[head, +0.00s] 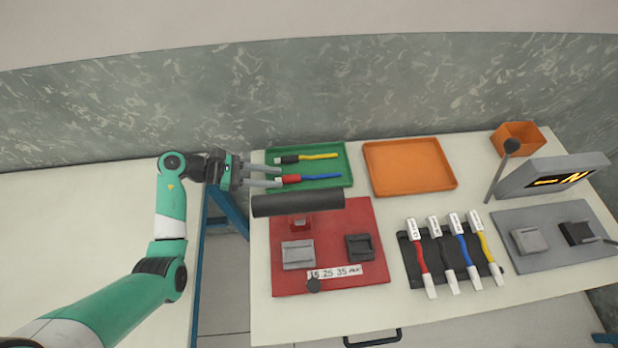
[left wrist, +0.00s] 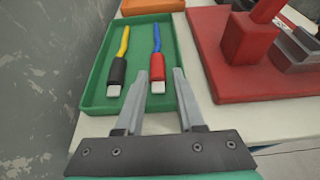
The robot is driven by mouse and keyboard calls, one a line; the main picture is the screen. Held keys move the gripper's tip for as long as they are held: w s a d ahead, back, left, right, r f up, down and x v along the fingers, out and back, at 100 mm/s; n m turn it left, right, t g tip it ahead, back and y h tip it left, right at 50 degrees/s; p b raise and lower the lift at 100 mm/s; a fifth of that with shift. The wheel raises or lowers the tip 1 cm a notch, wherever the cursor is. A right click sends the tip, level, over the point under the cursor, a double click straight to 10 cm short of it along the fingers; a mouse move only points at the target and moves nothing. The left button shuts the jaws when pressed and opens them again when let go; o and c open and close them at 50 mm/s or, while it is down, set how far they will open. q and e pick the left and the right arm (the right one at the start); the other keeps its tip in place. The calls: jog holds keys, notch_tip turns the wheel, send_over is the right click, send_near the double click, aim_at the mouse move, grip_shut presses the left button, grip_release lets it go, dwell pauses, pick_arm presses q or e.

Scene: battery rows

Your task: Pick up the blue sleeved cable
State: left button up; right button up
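A blue cable with a red collar and a pale tip lies in the green tray (head: 340,147); its blue part (head: 322,177) points right, and the cable also shows in the left wrist view (left wrist: 157,60). Beside it lies a yellow cable (head: 318,156) with a black collar. Another blue cable (head: 464,250) with white ends sits in a black rack (head: 412,272). My left gripper (head: 280,177) is open and empty at the tray's left end, with the red collar and tip ahead between its fingers in the left wrist view. My right gripper is not in view.
A red press (head: 333,220) with a dark cylindrical bar (head: 298,203) stands close in front of the green tray. An orange tray (head: 408,166) lies to the right. A grey fixture (head: 550,255), a display and an orange bin (head: 519,137) are farther right.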

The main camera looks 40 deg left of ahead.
aim_at(298, 177)
pick_arm(q)
jog(key=shift+w+d+f, duration=0.2)
jog(key=shift+w+d, duration=0.15)
jog(key=shift+w, duration=0.1)
jog(key=x, duration=0.1)
jog(key=b+x, duration=0.1)
jog(key=x, duration=0.1)
jog(key=b+x, duration=0.1)
jog(key=shift+w+r, duration=0.2)
jog(key=shift+w, duration=0.15)
jog(key=shift+w+d, duration=0.3)
grip_shut()
